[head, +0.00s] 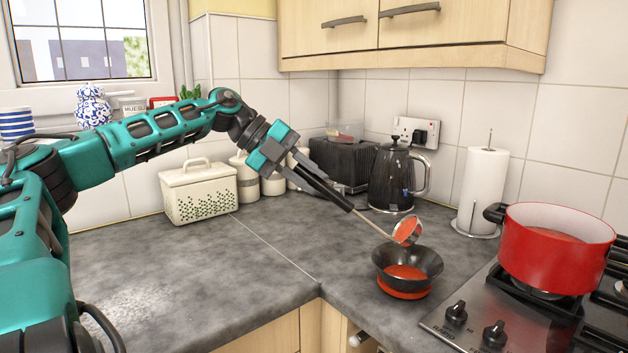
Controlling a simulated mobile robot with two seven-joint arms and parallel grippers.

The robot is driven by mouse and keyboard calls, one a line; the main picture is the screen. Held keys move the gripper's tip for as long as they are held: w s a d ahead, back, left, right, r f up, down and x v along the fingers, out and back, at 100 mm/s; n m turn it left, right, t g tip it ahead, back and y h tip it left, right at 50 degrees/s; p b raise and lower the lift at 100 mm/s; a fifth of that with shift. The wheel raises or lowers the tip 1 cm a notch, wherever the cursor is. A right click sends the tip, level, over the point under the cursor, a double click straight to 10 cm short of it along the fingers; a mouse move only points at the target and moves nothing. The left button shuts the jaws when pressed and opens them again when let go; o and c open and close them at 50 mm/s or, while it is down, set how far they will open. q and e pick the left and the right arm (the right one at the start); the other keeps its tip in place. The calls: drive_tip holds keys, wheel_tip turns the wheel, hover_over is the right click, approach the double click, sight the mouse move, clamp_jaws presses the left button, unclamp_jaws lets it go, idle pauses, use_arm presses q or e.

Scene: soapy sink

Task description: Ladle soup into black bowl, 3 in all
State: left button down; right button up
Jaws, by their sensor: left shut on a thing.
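My left gripper (347,207) is shut on the handle of a metal ladle (374,226). The ladle's head is just above the back rim of the black bowl (428,262), tilted, with red soup showing in it. The bowl stands upright on the counter and has red soup in its bottom. A red ring or disc shows under the bowl; I cannot tell what it is. The red pot (545,263) with soup in it stands on the hob at the right. My right gripper is not in view.
A black kettle (391,180), a paper towel roll (483,190) and a dark toaster (343,163) stand behind the bowl. A cream bread bin (198,192) and canisters are at the back left. The counter (180,270) at the front left is clear.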

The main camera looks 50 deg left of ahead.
use_arm(q)
drive_tip(key=shift+s+a+f+b, duration=0.15)
drive_tip(key=shift+f+b, duration=0.25)
drive_tip(key=shift+f, duration=0.2)
drive_tip(key=s+a+f+t+h+b, duration=0.2)
drive_tip(key=f+b, duration=0.5)
drive_tip(key=b, duration=1)
drive_tip(key=shift+s+a+f+t+h, duration=0.3)
drive_tip(key=shift+a+t+h, duration=0.2)
drive_tip(key=shift+a+h, duration=0.1)
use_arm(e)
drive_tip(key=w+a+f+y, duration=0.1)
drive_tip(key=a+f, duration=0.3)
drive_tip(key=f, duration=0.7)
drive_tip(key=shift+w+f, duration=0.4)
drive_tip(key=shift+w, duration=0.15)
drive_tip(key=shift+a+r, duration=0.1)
